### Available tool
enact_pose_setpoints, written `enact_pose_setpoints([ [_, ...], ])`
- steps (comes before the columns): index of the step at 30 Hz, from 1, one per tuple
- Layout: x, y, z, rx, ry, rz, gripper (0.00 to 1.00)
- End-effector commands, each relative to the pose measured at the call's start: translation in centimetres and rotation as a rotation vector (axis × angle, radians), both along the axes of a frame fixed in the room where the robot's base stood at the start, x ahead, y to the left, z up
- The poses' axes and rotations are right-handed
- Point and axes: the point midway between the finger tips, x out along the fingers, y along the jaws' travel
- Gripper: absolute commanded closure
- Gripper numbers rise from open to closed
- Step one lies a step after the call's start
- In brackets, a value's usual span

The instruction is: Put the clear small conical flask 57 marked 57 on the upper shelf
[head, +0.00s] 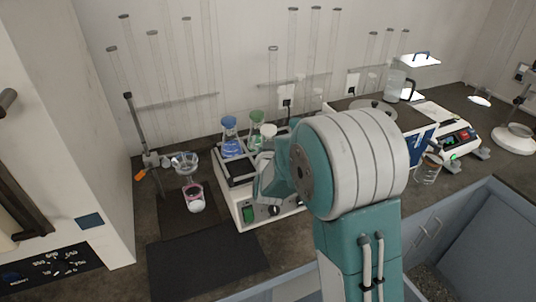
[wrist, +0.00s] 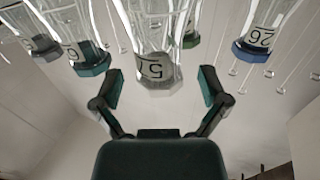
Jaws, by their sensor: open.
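The clear flask marked 57 (wrist: 157,68) is in the upper middle of the wrist view, with a grey band at its lower end in the picture. My gripper (wrist: 161,86) is open, with one finger on each side of that end, and is not closed on it. I cannot tell whether either finger touches the glass. In the head view my arm hides my fingertips and I cannot pick out flask 57 surely. Thin clear ledges (head: 180,101) with tall tubes run along the back wall; I cannot tell whether one is the upper shelf.
A blue-topped flask (head: 229,137) and a green-topped flask (head: 257,122) stand at the shaker box (head: 246,213). A flask marked 26 (wrist: 258,38) and other banded flasks (wrist: 90,58) crowd the wrist view. A dark mat (head: 205,262) lies clear in front.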

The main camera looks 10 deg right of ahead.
Motion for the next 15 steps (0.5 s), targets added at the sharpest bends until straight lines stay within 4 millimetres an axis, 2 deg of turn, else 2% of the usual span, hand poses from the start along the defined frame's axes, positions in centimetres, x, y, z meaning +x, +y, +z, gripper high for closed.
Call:
enact_pose_setpoints([
  [5, 2.2, -0.5, 0.1, 0.0, 0.0, -0.001, 0.06],
  [13, 2.5, -0.5, 0.1, 0.0, 0.0, 0.0, 0.06],
  [14, 2.5, -0.5, 0.1, 0.0, 0.0, 0.0, 0.19],
  [15, 2.5, -0.5, 0.1, 0.0, 0.0, 0.0, 0.37],
])
